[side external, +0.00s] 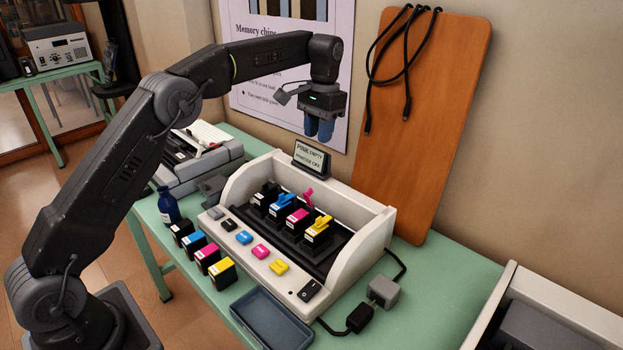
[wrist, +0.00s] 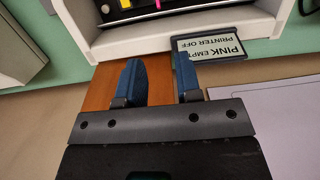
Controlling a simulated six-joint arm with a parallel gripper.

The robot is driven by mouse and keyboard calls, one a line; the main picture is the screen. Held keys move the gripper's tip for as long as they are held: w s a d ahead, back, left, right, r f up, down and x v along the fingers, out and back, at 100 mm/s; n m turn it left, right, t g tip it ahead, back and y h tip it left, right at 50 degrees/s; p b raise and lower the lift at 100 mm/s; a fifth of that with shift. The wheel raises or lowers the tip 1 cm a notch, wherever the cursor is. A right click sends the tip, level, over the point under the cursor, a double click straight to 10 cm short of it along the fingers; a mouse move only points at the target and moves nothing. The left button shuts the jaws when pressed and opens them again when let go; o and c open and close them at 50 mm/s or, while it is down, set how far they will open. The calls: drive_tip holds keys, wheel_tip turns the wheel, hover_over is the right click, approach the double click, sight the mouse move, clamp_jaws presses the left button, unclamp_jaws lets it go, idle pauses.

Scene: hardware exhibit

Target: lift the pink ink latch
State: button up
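The pink ink latch (side external: 308,196) stands up, tilted, at the back of the pink-labelled cartridge (side external: 298,218) in the open printer (side external: 352,249). The blue latch (side external: 286,199) and yellow latch (side external: 321,223) lie lower, over the tops of their cartridges. My gripper (side external: 318,130) hangs above and behind the printer, near the wall, well clear of the latch. Its two blue fingers point down. In the wrist view the fingers (wrist: 157,78) are apart with nothing between them. That view cuts off most of the printer, and I cannot make out the latch there.
A sign (side external: 312,157) on the printer's back edge reads "PINK EMPTY, PRINTER OFF". Spare cartridges (side external: 207,255) and a blue-grey tray (side external: 270,320) sit in front. A blue bottle (side external: 168,205) stands left. An orange board (side external: 425,120) leans behind.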

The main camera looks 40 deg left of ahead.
sight(310, 189)
drive_tip(key=shift+t, duration=0.7)
drive_tip(key=s+f, duration=0.1)
drive_tip(key=f, duration=0.3)
drive_tip(key=s+f, duration=0.1)
drive_tip(key=f, duration=0.4)
drive_tip(key=s+f, duration=0.1)
drive_tip(key=f, duration=0.4)
drive_tip(key=shift+f, duration=0.1)
drive_tip(key=shift+c, duration=0.3)
clamp_jaws()
drive_tip(key=shift+w, duration=0.15)
